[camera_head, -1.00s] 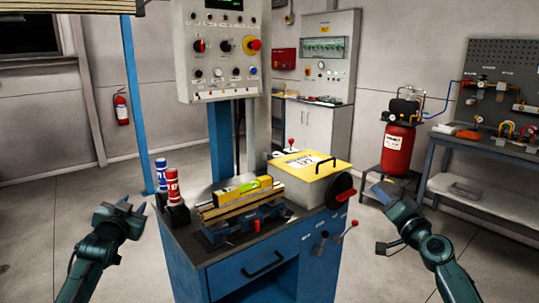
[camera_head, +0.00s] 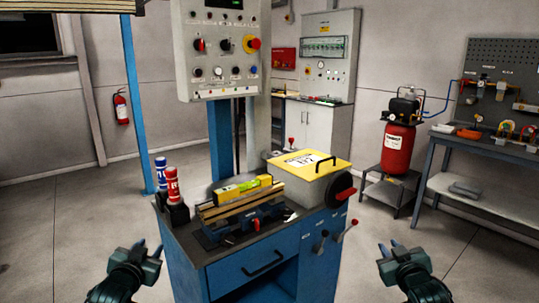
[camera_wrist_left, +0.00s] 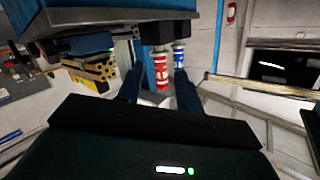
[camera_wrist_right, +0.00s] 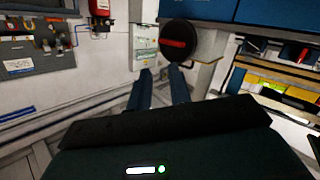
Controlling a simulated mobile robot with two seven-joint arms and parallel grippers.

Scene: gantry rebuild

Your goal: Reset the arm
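My left gripper (camera_head: 147,247) is at the lower left of the head view, left of the blue cabinet. Its two fingers stand apart with nothing between them, and they also show apart in the left wrist view (camera_wrist_left: 158,85). My right gripper (camera_head: 391,249) is at the lower right of the head view, right of the cabinet. Its fingers are apart and empty, and they show in the right wrist view (camera_wrist_right: 160,88). Neither gripper touches anything.
The blue cabinet (camera_head: 228,277) stands between my grippers. On it are a yellow-lidded box (camera_head: 320,167), a yellow level (camera_head: 242,188) and red and blue cans (camera_head: 172,186). A lever with a red knob (camera_head: 353,223) sticks out at its right.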

